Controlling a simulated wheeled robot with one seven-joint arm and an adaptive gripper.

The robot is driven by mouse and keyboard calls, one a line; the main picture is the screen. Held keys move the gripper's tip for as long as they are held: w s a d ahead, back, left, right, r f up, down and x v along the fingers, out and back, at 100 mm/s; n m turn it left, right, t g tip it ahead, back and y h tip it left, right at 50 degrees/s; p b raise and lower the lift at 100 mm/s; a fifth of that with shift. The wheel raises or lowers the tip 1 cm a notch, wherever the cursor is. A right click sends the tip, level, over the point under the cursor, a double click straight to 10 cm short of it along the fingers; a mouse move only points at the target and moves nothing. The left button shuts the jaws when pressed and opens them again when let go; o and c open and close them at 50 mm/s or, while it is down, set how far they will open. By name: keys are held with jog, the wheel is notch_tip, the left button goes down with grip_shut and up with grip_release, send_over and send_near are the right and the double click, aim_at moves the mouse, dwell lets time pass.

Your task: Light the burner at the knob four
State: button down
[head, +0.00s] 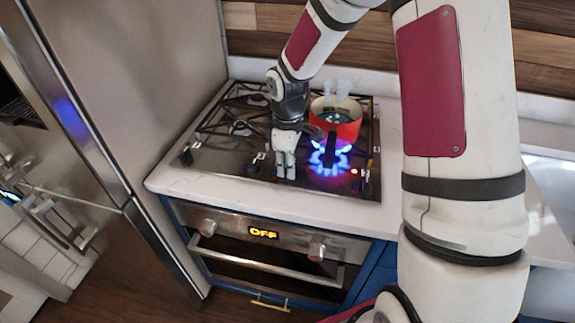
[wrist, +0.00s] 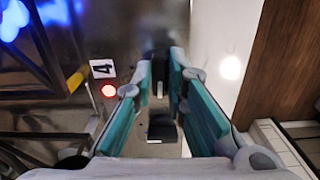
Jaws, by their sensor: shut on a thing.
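My gripper (head: 285,168) points down at the front of the cooktop. In the wrist view my gripper (wrist: 163,75) has its two teal-lined fingers closed around a dark knob (wrist: 161,127), which is mostly hidden between them. A white label reading 4 (wrist: 102,68) lies just left of the fingers, with a glowing red light (wrist: 108,90) beside it. A blue flame (head: 329,165) burns at the front right burner, just right of my gripper. The flame also shows blurred at the upper left of the wrist view (wrist: 52,12).
A steaming red pot (head: 335,121) stands above the flame, its dark handle toward the front. Black grates (head: 228,107) cover the cooktop's left part. The oven display (head: 264,233) reads OFF. A tall steel fridge (head: 165,75) stands close on the left.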

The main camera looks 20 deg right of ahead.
jog(key=m, duration=0.5)
jog(key=shift+a, duration=0.1)
jog(key=shift+m, duration=0.3)
dwell(0.4)
jog(key=c, duration=1.6)
grip_release()
notch_tip(320, 180, up, 12)
jog(key=s+r+m+t, duration=0.2)
jog(key=s+r+t, duration=0.1)
jog(key=s+r, duration=0.8)
jog(key=s+r+m+t, duration=0.2)
jog(key=s+m, duration=0.1)
jog(key=s, duration=1)
jog(key=shift+r, duration=0.3)
